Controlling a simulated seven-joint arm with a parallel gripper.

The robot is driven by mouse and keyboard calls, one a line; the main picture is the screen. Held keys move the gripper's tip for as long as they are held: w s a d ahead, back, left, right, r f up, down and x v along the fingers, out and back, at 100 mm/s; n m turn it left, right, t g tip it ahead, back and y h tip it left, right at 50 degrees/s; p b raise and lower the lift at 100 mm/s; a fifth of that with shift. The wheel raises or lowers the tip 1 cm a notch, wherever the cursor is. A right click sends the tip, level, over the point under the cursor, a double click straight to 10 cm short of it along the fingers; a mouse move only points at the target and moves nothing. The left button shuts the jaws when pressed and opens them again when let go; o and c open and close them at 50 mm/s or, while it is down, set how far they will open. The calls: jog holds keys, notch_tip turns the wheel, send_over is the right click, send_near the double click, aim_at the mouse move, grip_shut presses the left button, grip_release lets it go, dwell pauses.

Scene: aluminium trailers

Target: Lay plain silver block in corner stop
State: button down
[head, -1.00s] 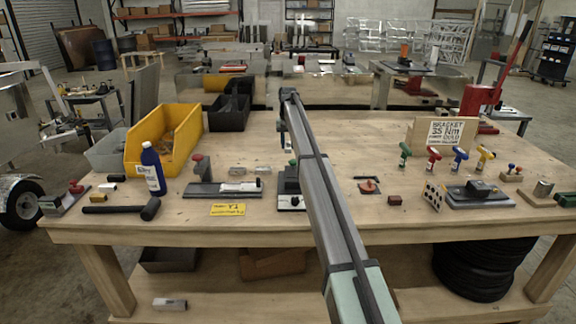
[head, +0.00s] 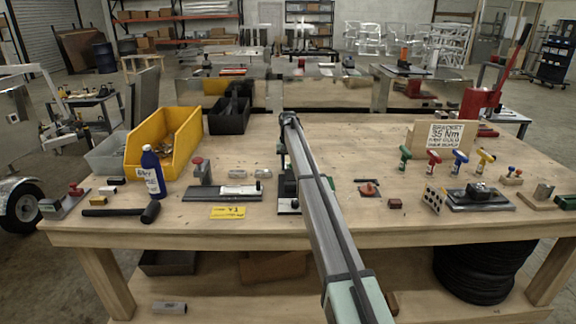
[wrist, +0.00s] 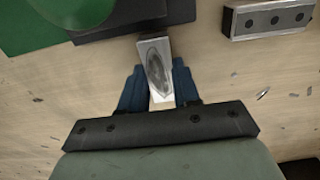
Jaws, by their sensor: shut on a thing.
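My gripper (wrist: 158,72) shows in the wrist view, its blue fingers shut on a small silver block (wrist: 153,48). The block's upper face carries a dark oval patch, perhaps a reflection. Beyond it is the edge of a dark plate (wrist: 130,25), with a round green part (wrist: 75,8) at upper left. I cannot tell whether block and plate touch. In the head view my arm reaches over the bench and hides the gripper and block. A dark fixture (head: 287,190) is partly hidden behind the arm. I cannot make out the corner stop for sure.
A silver bar with holes (wrist: 270,18) lies right of the held block. On the bench (head: 330,222) stand a red-knobbed fixture (head: 203,172), small silver pieces (head: 237,174), a yellow bin (head: 165,150) and a blue bottle (head: 152,172) at left. Coloured-handled tools (head: 460,160) stand at right.

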jog(key=c, duration=0.8)
grip_release()
jog(key=shift+f, duration=0.15)
notch_tip(320, 180, up, 12)
jog(key=shift+f, duration=0.25)
jog(key=shift+o, duration=0.4)
jog(key=shift+r, duration=0.45)
